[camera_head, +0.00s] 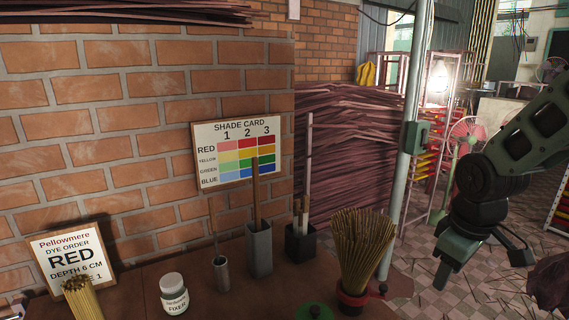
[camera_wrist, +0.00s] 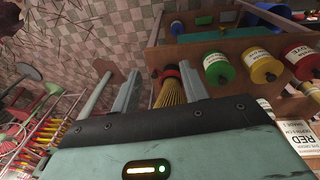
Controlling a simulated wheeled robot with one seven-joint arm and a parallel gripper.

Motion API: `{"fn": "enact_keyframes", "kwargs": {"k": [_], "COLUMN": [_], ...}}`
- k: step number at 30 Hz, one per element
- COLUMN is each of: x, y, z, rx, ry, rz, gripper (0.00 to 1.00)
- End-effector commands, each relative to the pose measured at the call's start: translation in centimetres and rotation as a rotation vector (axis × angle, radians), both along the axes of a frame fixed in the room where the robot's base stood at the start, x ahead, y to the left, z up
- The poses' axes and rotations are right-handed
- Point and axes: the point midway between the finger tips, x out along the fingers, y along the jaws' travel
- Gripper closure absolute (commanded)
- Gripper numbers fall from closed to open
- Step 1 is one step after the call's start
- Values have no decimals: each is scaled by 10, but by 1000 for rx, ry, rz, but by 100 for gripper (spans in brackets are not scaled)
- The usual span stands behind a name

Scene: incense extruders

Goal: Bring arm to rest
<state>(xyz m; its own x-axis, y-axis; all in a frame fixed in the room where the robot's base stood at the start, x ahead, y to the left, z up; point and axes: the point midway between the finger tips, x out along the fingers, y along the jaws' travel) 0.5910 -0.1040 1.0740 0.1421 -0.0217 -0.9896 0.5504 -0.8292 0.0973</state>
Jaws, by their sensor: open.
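My gripper (camera_head: 480,268) hangs at the right of the head view, pointing down, to the right of the brown table and apart from it. Its two fingers are spread with nothing between them. In the wrist view my gripper (camera_wrist: 158,88) also shows its fingers apart. A bundle of sticks (camera_wrist: 171,88) with a red band appears between the fingers there, but lies beyond them and is not held. In the head view a fanned bundle of brown sticks (camera_head: 362,248) stands in a red-rimmed pot, left of my gripper.
Green (camera_wrist: 219,69), yellow (camera_wrist: 260,66) and red (camera_wrist: 300,62) jars show in the wrist view. A pole (camera_head: 408,130) stands behind.

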Motion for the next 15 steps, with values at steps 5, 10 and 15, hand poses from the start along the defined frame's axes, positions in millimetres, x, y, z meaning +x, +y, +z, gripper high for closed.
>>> {"fn": "enact_keyframes", "kwargs": {"k": [5, 10, 15], "x": [-40, -73, -87], "y": [-10, -16, 41], "z": [4, 5, 9], "rx": [64, 135, 136], "ry": [-54, -96, -36], "rz": [-318, -591, -421], "gripper": [55, 55, 55]}}
